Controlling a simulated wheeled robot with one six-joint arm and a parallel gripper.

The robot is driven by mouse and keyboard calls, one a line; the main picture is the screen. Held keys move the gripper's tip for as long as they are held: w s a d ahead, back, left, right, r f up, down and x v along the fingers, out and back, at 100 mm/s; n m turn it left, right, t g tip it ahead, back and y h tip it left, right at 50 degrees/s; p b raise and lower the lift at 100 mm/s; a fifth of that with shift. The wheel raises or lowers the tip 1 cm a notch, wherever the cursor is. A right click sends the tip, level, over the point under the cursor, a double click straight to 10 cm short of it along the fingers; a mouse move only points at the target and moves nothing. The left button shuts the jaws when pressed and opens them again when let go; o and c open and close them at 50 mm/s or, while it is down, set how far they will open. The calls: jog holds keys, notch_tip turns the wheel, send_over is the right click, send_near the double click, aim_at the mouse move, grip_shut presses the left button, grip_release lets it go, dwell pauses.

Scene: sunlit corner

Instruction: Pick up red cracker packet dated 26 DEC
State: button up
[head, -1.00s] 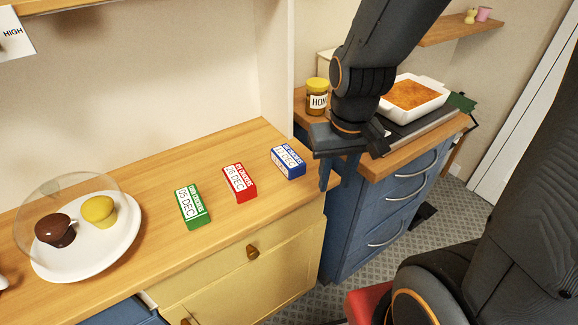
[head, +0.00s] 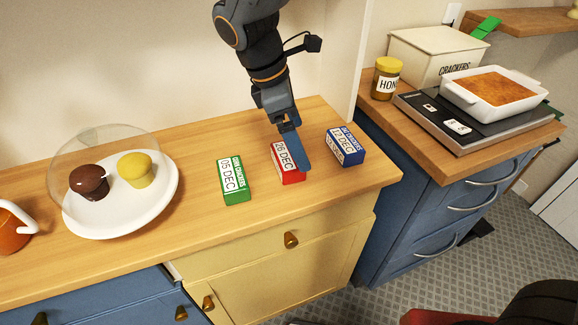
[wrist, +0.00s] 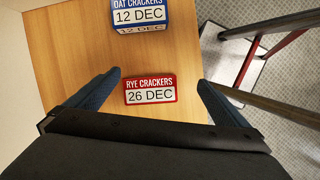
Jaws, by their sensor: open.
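The red cracker packet (head: 288,174) lies on the wooden counter between a green packet and a blue packet. In the wrist view the red packet (wrist: 150,90) reads RYE CRACKERS, 26 DEC, and lies between my spread fingers, a little ahead of them. My gripper (head: 297,152) is open above the packet and partly covers it in the head view. My gripper (wrist: 147,88) holds nothing. I cannot tell its exact height above the packet.
The green packet dated 05 DEC (head: 234,182) stands left, the blue packet dated 12 DEC (head: 346,147) right. A white plate (head: 150,205) with two muffins under a clear dome is farther left. The counter's front edge is close to the packets.

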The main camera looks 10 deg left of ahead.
aim_at(289, 154)
jog(key=a+n, duration=0.2)
jog(key=a, duration=0.1)
jog(key=shift+s+a+t, duration=0.15)
jog(key=shift+a+t, duration=0.1)
jog(key=shift+t, duration=0.05)
jog(key=shift+a+f, duration=0.15)
jog(key=shift+a, duration=0.05)
jog(key=x, duration=0.3)
jog(key=p+x, duration=0.1)
jog(key=x, duration=0.3)
jog(key=shift+w+f, duration=0.15)
jog(key=shift+w, duration=0.1)
jog(key=c, duration=1)
